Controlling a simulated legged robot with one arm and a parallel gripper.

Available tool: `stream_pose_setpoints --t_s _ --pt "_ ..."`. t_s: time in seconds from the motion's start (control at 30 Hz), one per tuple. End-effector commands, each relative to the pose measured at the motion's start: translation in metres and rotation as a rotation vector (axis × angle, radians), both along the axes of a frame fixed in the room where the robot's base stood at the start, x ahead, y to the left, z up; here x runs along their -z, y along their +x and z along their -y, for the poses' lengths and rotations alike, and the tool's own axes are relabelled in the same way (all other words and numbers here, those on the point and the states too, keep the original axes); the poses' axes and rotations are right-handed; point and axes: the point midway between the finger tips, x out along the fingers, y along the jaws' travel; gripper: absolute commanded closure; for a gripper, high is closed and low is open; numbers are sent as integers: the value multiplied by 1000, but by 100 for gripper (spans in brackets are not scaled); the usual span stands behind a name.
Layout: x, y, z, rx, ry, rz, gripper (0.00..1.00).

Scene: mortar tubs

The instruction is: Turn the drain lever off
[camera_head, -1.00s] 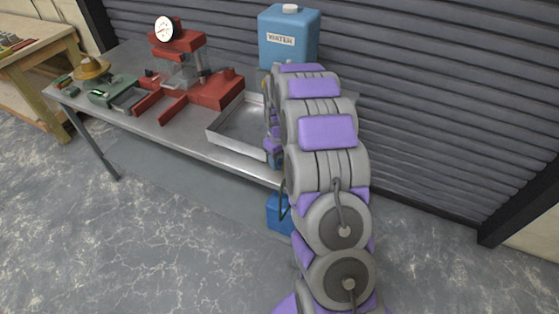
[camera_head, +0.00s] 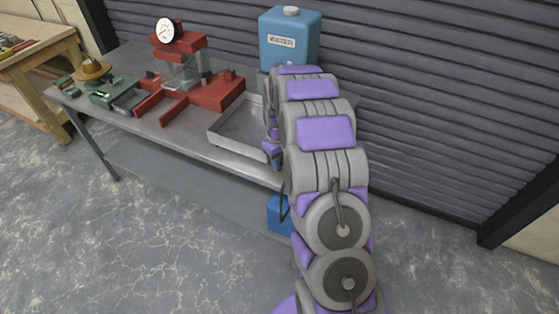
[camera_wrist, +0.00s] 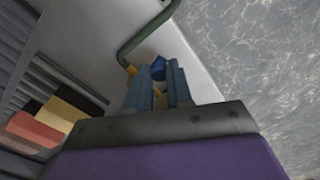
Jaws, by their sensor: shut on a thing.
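In the wrist view my gripper (camera_wrist: 159,87) has its two blue fingers close together around the drain lever. A small dark blue piece (camera_wrist: 158,68), apparently the lever's handle, shows at the fingertips. Brass-coloured fitting parts (camera_wrist: 132,68) show beside and between the fingers, and a green hose (camera_wrist: 150,37) curves away from them. The fingers hide most of the lever, so its exact angle cannot be told. In the head view my arm hides the gripper's jaws and the lever, near the right end of the metal tray (camera_head: 222,139).
A steel table (camera_head: 190,145) carries a red press with a gauge (camera_head: 190,75), green scales (camera_head: 115,92) and a blue water tank (camera_head: 289,40). A blue container (camera_head: 278,214) stands below.

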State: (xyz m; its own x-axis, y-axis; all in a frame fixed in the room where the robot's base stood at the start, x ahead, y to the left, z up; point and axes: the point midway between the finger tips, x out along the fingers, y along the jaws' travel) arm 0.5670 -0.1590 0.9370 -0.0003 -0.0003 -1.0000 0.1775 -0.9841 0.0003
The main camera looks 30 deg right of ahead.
Motion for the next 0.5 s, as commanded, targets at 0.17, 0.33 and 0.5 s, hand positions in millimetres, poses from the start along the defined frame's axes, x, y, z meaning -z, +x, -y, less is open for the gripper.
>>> stream_pose_setpoints --t_s 0.17,0.33,0.5 --pt "-3 5 -7 155 1 -5 100" --pt "-2 10 -11 279 -1 -3 100" --pt "-1 12 -13 319 0 0 100"
